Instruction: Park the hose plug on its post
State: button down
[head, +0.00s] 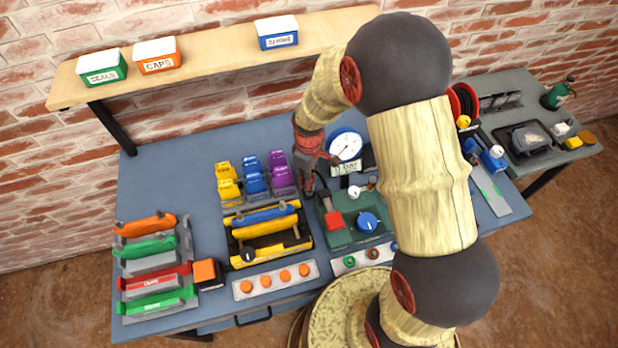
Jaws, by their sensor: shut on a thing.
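My gripper (308,190) points down over the middle of the bench, just left of the pressure gauge (345,145) and above the left back of the green test unit (345,236). Its jaws are shut on what looks like the hose plug, which is small and mostly hidden by the fingers. A thin dark hose (321,174) curves beside the fingers. I cannot pick out the plug's post for sure.
Yellow, blue and purple blocks (255,180) stand left of my gripper, behind a yellow tray (268,240). A rack (155,262) with orange, green and red bars is at far left. The blue bench top (170,185) is bare at back left.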

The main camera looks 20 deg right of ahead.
jog(key=shift+f, duration=0.15)
jog(key=c, duration=1.5)
grip_release()
jog(key=o, duration=0.4)
jog(key=shift+r+p, duration=2.85)
jog(key=shift+r, duration=1.2)
